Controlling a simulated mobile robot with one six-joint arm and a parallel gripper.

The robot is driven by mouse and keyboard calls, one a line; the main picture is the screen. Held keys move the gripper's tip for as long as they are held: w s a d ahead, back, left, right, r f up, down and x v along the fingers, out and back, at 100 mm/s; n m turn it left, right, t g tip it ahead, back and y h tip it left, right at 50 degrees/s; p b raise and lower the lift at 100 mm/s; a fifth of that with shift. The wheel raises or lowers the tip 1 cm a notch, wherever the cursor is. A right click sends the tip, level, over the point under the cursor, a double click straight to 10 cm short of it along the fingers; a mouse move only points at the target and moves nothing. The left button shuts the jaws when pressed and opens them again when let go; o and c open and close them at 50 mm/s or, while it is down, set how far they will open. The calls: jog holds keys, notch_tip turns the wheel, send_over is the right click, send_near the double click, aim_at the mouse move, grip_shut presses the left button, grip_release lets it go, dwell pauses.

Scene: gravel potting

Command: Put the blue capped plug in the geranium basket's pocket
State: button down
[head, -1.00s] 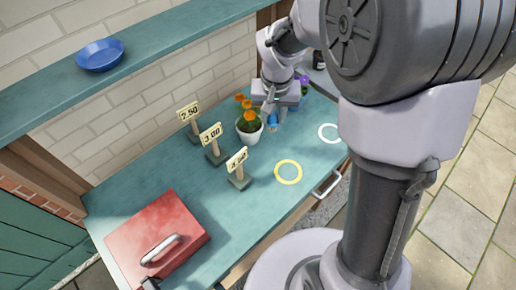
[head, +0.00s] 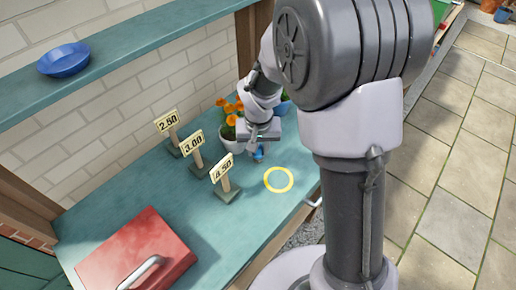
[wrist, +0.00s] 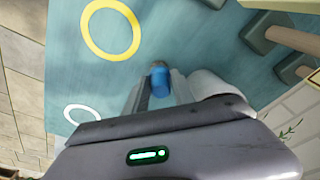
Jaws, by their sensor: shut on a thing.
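The blue capped plug (head: 259,154) is between the fingers of my gripper (head: 257,149), just above the teal bench. In the wrist view my gripper (wrist: 159,90) is shut on the plug (wrist: 160,80), with its blue cap showing and a greyish end beyond it. A white pot (head: 231,139) with orange flowers stands close behind my gripper, and its wall shows beside the fingers in the wrist view (wrist: 212,86). I cannot make out a geranium basket or its pocket in any view.
A yellow ring (head: 279,180) lies flat on the bench (head: 190,225); a white ring (wrist: 82,113) shows in the wrist view. Several price signs (head: 193,143) stand left of the pot. A red box (head: 137,250) is at front left. A blue bowl (head: 63,60) sits on the shelf.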

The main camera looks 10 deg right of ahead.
jog(key=c, duration=1.1)
grip_release()
jog(key=shift+f, duration=0.1)
jog(key=shift+o, duration=0.2)
